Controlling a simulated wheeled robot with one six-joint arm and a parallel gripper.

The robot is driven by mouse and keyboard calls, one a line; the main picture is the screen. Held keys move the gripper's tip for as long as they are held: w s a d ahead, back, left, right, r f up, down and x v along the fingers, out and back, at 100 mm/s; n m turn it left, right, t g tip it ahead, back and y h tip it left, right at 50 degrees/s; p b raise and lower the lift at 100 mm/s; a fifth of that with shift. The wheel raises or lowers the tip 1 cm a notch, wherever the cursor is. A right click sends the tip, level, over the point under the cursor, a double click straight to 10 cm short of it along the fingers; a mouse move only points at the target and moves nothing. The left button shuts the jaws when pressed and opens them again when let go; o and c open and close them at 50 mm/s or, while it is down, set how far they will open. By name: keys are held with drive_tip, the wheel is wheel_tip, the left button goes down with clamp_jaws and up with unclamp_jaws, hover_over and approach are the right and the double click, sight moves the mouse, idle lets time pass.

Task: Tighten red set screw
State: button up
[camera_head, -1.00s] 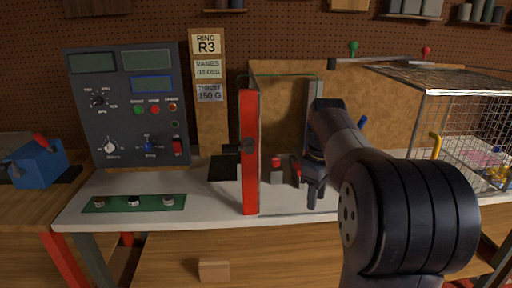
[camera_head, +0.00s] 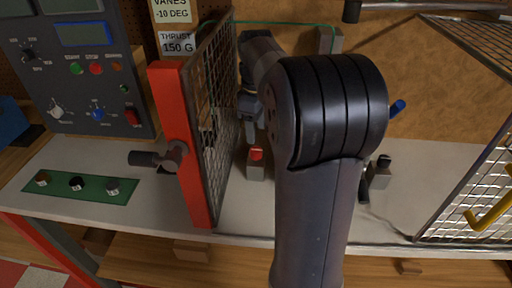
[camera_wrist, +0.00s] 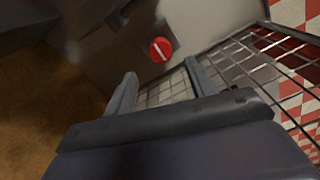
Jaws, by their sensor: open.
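The red set screw (camera_wrist: 160,49) shows in the wrist view as a round red head with a pale slot running diagonally, set in a grey part. My gripper (camera_wrist: 160,68) is open, with its two fingers apart and nothing between them. The screw appears beyond the gap between the fingertips; I see no contact. In the head view a small grey block with a red top (camera_head: 257,154) stands on the white bench; I cannot tell if this is the same screw. My gripper (camera_head: 248,108) is above and behind that block, partly hidden by my arm.
A red-framed mesh door (camera_head: 188,145) with a dark handle stands upright just left of my gripper. A wire cage (camera_head: 480,195) is at the far right. A control panel (camera_head: 85,65) stands at left.

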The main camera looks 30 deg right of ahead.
sight(256, 150)
wheel_tip(256, 150, down, 8)
drive_tip(key=shift+r, duration=0.25)
drive_tip(key=shift+c, duration=0.2)
drive_tip(key=c, duration=0.9)
